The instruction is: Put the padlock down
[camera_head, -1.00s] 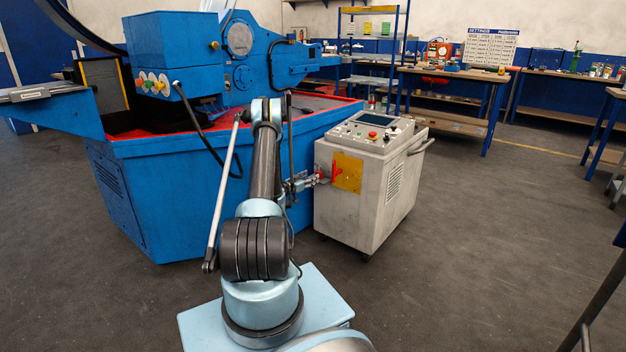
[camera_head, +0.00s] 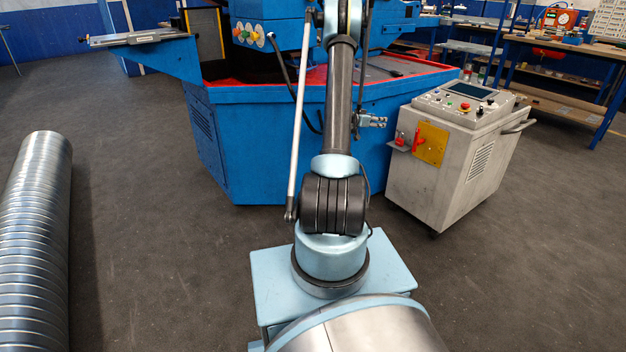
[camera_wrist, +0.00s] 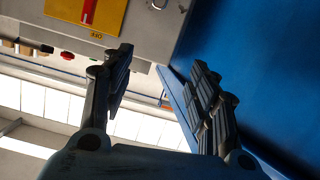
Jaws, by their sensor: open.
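A small red object that looks like the padlock (camera_head: 399,138) sits on a small ledge (camera_head: 398,148) on the left side of the grey control cabinet (camera_head: 440,180) in the head view. It is beside the yellow plate (camera_head: 430,143) with the red switch handle (camera_head: 418,138). My gripper (camera_head: 382,122) is a little left of and above it, apart from it, in front of the blue machine. In the wrist view my gripper (camera_wrist: 163,62) has its fingers spread with nothing between them. I cannot make out the padlock in the wrist view.
The blue machine (camera_head: 260,150) stands directly behind my arm. A ribbed metal spiral duct (camera_head: 35,240) lies at the left. A workbench (camera_head: 560,60) is at the back right. The floor around the cabinet front is clear.

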